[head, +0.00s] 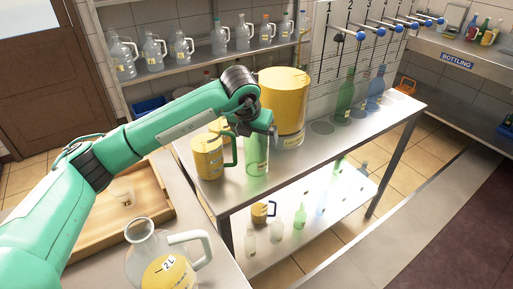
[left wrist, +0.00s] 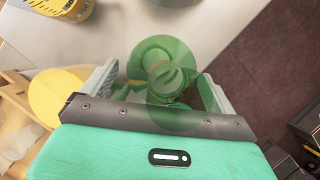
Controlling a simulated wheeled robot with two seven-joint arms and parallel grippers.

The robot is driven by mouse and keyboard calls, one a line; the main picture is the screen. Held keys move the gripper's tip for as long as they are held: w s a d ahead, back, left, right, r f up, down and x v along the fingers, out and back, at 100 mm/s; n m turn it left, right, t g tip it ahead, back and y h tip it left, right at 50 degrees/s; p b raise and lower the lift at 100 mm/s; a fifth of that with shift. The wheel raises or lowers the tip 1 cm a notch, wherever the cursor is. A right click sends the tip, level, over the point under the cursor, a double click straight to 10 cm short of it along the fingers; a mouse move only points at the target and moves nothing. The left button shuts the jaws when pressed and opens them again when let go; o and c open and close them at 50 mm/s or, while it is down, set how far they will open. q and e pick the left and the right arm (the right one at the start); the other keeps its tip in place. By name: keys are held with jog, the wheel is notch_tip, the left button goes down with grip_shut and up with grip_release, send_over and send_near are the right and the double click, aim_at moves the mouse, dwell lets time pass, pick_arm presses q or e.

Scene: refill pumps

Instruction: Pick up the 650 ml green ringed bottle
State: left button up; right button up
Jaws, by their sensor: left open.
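A translucent green bottle (head: 256,163) stands upright on the metal table, between a yellow jug with a green handle (head: 208,158) and a large yellow container (head: 283,100). My left gripper (head: 258,138) is above it, pointing down, and hides its top. In the left wrist view the green bottle (left wrist: 165,75) is seen from above, with ring shapes, between the two open fingers (left wrist: 157,85). Whether the fingers touch it I cannot tell. Another green bottle (head: 344,98) stands farther along the table. My right gripper is not in view.
Blue bottles (head: 375,92) stand near the blue-knobbed taps (head: 361,36). A clear 2 L jug (head: 165,262) and a wooden tray (head: 88,232) are at the near left. Several bottles stand on the lower shelf (head: 345,205). Empty round spots (head: 322,127) mark the table.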

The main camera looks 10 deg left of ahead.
pick_arm(q)
jog(key=shift+c, duration=0.4)
jog(key=c, duration=1.4)
jog(key=shift+c, duration=1.1)
jog(key=shift+r, duration=0.15)
